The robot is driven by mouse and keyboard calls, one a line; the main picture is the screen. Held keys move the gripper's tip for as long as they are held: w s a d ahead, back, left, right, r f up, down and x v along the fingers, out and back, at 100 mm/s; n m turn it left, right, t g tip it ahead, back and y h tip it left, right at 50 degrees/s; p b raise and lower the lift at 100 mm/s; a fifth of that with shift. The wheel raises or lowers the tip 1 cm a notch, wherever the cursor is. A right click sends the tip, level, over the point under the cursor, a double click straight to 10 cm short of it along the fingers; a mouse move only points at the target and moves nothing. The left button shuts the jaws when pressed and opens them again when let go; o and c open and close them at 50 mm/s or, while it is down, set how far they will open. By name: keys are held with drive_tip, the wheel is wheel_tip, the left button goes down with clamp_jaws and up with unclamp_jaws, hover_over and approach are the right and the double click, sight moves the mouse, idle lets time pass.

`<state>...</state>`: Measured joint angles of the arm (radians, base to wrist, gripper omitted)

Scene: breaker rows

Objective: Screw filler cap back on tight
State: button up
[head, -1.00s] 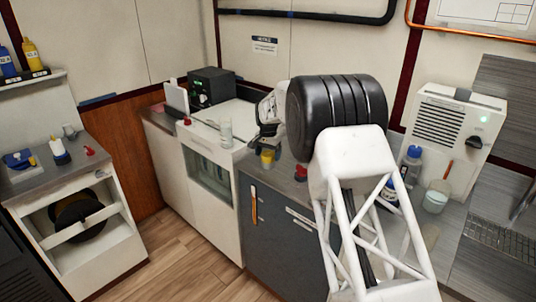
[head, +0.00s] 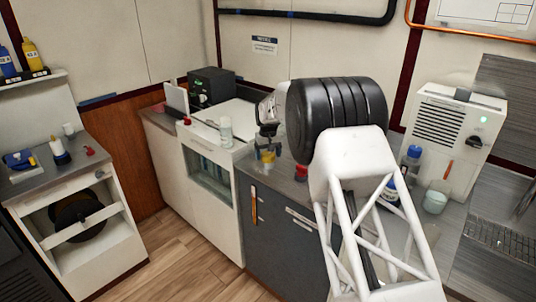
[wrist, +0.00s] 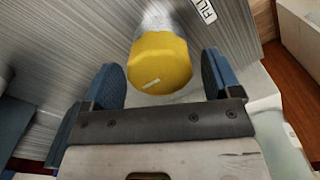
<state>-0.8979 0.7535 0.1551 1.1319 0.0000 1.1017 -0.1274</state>
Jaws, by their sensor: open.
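The yellow filler cap (wrist: 160,63) shows in the wrist view with a short white mark on its face. It sits at the end of a pale grey neck (wrist: 158,17) beside a plate lettered "FIL", the rest cut off. My gripper (wrist: 162,74) is open, with one blue pad on each side of the cap and a visible gap on both sides. In the head view my gripper (head: 267,146) points down at the small yellow cap (head: 267,157) near the counter's front edge. I cannot tell how far the cap is threaded.
A red knob (head: 301,173) stands right of the cap on the counter. A clear bottle with a pale top (head: 225,131) stands to the left. A white vented unit (head: 446,125), a blue-capped bottle (head: 412,160) and a pale green cup (head: 436,198) are at the right.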

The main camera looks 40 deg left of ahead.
drive_tip(key=n, duration=0.3)
drive_tip(key=shift+n, duration=2.2)
drive_tip(key=c, duration=0.8)
drive_tip(key=m, duration=0.4)
drive_tip(key=shift+m, duration=0.3)
drive_tip(key=m, duration=0.4)
